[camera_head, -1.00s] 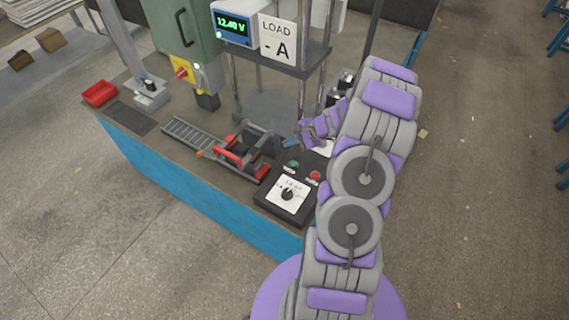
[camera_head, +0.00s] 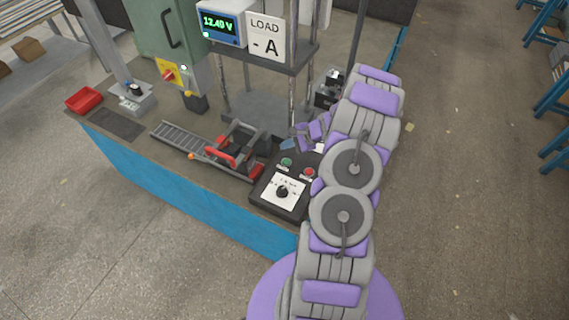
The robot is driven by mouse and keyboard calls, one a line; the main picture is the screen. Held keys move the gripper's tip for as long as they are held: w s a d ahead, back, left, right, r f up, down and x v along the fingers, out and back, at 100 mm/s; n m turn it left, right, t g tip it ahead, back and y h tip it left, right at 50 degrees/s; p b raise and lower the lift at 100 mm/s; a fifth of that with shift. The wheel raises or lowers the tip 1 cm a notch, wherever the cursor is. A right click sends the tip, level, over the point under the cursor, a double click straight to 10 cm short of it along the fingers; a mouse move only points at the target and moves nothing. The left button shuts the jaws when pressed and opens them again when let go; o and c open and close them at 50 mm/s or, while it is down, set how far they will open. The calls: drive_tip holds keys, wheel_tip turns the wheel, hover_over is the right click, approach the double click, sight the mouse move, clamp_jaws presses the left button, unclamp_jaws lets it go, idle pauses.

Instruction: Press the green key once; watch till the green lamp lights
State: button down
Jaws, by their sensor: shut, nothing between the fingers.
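The green key (camera_head: 286,162) is a small round button on the dark control box (camera_head: 256,199) at the bench's front right. A red key (camera_head: 309,172) sits to its right. My gripper (camera_head: 293,142) is shut and empty, just behind and above the green key in the picture. It looks apart from the key, but its exact height is unclear. A small pale light (camera_head: 184,67) shows on the green cabinet, and a small greenish one (camera_head: 206,34) on the meter; I cannot tell which is the task's lamp.
The meter (camera_head: 220,21) reads 12.40 V, beside a LOAD -A sign (camera_head: 265,37). A dial (camera_head: 282,192) is at the box's front. A red-and-black clamp fixture (camera_head: 237,148) stands left of the box. A red tray (camera_head: 84,99) lies at the bench's far left.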

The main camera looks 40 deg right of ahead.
drive_tip(key=b, duration=0.3)
hover_over(288, 162)
drive_tip(key=f, duration=0.4)
drive_tip(key=d+f, duration=0.1)
drive_tip(key=f, duration=0.1)
drive_tip(key=shift+f, duration=0.15)
drive_tip(key=shift+a+f, duration=0.25)
drive_tip(key=shift+f, duration=0.05)
drive_tip(key=shift+s+a+f, duration=0.1)
drive_tip(key=shift+a+f, duration=0.05)
drive_tip(key=shift+a, duration=0.4)
drive_tip(key=shift+d, duration=0.2)
drive_tip(key=shift+d+f, duration=0.15)
drive_tip(key=shift+d, duration=0.3)
drive_tip(key=shift+a, duration=0.5)
drive_tip(key=shift+d, duration=0.35)
drive_tip(key=shift+a, duration=0.25)
